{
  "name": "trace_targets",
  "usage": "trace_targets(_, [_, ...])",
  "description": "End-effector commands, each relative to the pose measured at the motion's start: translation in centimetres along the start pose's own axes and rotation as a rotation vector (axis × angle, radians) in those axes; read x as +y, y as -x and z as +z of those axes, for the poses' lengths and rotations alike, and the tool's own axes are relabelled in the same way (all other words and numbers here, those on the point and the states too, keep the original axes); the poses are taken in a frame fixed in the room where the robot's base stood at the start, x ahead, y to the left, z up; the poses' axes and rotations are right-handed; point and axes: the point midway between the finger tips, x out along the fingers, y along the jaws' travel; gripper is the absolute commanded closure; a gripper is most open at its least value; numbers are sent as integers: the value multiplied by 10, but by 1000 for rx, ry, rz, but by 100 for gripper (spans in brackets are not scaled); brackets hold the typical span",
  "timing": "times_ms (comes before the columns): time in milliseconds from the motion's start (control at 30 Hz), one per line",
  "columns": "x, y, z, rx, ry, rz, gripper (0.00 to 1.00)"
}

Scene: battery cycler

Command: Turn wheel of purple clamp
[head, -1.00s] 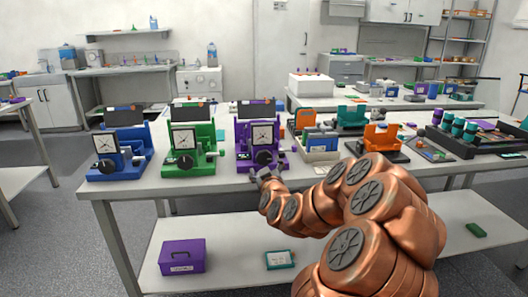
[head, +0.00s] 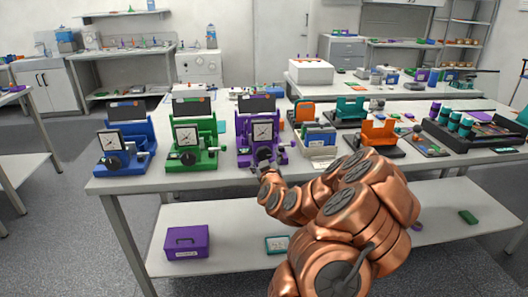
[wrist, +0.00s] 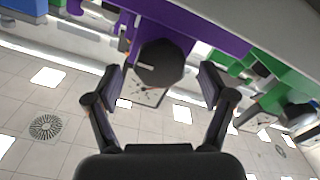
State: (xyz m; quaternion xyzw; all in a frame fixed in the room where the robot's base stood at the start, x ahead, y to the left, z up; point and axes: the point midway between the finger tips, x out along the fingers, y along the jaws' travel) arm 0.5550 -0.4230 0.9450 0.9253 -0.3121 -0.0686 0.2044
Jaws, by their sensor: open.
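The purple clamp (head: 262,133) stands on the table, third from the left, with a square white dial on its front. Its dark wheel (wrist: 160,63) shows in the wrist view between and slightly beyond my fingertips; in the head view the wheel (head: 264,154) is partly hidden by my gripper. My gripper (wrist: 161,80) is open, one finger on each side of the wheel, with visible gaps and no clear contact. In the head view my gripper (head: 264,166) is right at the front of the purple clamp.
A green clamp (head: 191,138) and a blue clamp (head: 125,150) stand to the left. The lower shelf holds a purple box (head: 187,242).

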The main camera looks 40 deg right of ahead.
Motion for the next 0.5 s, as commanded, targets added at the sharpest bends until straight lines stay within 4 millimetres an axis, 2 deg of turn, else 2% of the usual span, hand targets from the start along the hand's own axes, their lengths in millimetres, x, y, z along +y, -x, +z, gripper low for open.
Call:
trace_targets(233, [0, -22, -1, 1, 0, 0, 18])
trace_targets(500, [0, -31, 0, 1, 1, 0, 18])
